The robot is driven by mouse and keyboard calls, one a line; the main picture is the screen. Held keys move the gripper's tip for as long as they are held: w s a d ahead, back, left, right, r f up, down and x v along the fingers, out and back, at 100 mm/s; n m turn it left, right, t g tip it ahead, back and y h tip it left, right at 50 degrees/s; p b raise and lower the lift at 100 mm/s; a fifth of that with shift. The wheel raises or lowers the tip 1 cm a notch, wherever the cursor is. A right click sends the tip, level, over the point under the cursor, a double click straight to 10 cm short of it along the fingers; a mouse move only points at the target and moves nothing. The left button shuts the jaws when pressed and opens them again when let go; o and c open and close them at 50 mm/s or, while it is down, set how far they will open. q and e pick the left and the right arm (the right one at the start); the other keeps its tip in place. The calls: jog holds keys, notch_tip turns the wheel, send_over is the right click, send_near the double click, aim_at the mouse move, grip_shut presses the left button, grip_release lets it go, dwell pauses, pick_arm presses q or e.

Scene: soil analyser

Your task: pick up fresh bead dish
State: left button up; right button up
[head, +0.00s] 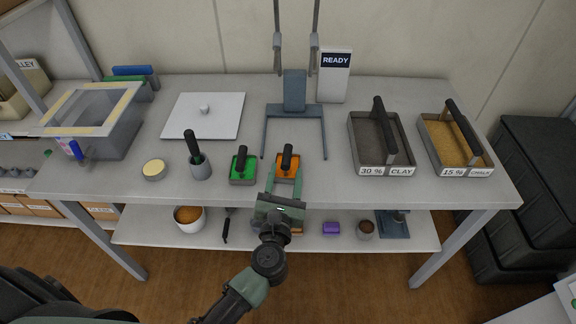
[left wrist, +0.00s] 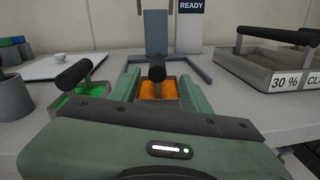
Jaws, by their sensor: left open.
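A small square dish of orange beads with a black upright handle (head: 287,158) sits on the table; it also shows in the left wrist view, its handle (left wrist: 157,68) standing up. A matching dish of green beads (head: 243,170) sits just left of it and also shows in the left wrist view (left wrist: 78,104). No label tells which dish is fresh. My left gripper (head: 285,172) is open at the orange dish, its green fingers (left wrist: 160,92) on either side of it. Whether they touch it cannot be told. My right gripper is not in view.
A grey stand (head: 294,92) rises behind the orange dish, beside a READY display (head: 334,76). A grey cup (head: 200,170) stands to the left. Clay (head: 386,171) and chalk (head: 466,172) trays are right. The table between stand and clay tray is clear.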

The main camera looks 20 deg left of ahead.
aim_at(289, 152)
pick_arm(q)
jog(key=w, duration=0.2)
jog(key=w+a+p, duration=0.1)
jog(key=w, duration=0.4)
jog(key=shift+a+r, duration=0.15)
jog(key=shift+r, duration=0.2)
jog(key=shift+w+f, duration=0.1)
jog(key=shift+w, duration=0.25)
jog(key=shift+c, duration=0.4)
grip_shut()
